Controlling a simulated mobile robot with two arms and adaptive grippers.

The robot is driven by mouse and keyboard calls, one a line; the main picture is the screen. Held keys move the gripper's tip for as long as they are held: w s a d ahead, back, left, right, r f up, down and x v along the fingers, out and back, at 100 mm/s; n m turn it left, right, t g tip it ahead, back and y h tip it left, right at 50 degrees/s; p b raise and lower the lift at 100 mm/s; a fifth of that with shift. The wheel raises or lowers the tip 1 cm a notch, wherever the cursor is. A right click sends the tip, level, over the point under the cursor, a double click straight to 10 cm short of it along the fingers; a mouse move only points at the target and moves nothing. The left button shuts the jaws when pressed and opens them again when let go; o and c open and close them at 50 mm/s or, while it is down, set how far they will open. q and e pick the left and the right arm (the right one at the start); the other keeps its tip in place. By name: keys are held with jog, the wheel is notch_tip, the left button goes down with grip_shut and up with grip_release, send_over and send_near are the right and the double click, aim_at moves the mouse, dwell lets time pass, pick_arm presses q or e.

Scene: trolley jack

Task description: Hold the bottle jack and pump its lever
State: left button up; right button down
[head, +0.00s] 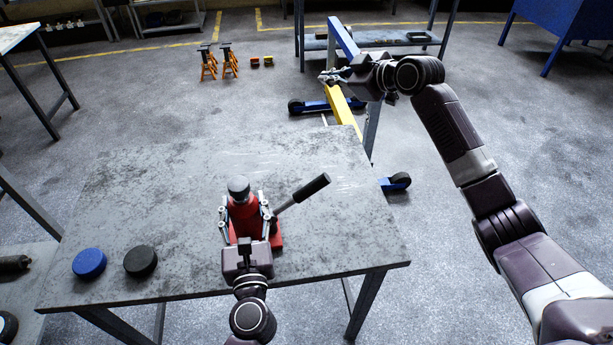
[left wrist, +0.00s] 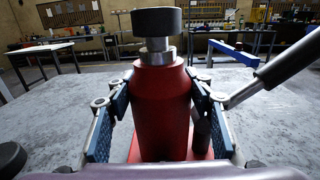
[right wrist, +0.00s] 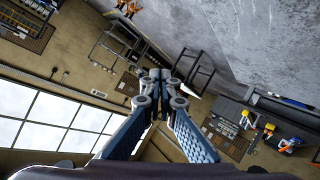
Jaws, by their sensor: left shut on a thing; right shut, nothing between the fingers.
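The red bottle jack (head: 243,215) stands upright on the grey table, with a black round cap on top. It also fills the middle of the left wrist view (left wrist: 160,115). My left gripper (head: 245,200) is shut around its red body, one finger on each side. The jack's lever (head: 312,187) slants up to the right, ending in a black grip; its lower end is partly hidden by my finger. My right gripper (head: 325,77) is shut and empty, raised beyond the table's far edge, well apart from the lever. Its closed fingers (right wrist: 160,80) show in the right wrist view.
A blue disc (head: 89,263) and a black disc (head: 141,260) lie on the table (head: 150,190) at the left. The table's right side is clear. A blue and yellow wheeled crane (head: 343,105) stands behind it. Orange stands (head: 208,63) are on the floor.

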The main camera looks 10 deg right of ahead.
jog(key=s+a+r+n+g+y, duration=0.1)
jog(key=s+a+r+n+g, duration=0.25)
jog(key=s+a, duration=0.5)
jog(key=s+a+n+g+h, duration=0.1)
jog(key=s+n+g+h, duration=0.3)
jog(key=s, duration=1.3)
jog(key=shift+a+g+h, duration=0.4)
jog(key=shift+g+h, duration=0.6)
jog(key=shift+g, duration=0.15)
jog(key=shift+f+n, duration=0.2)
jog(key=shift+n, duration=0.05)
send_over(304, 189)
jog(key=s+a, duration=0.2)
notch_tip(304, 189, down, 10)
jog(key=shift+w+d+f, duration=0.35)
jog(key=shift+d+f, duration=0.25)
jog(key=shift+w+d+f, duration=0.3)
jog(key=shift+d+f, duration=0.25)
jog(key=shift+w+d+f, duration=0.1)
jog(key=shift+d+f, duration=0.05)
jog(key=shift+f, duration=0.1)
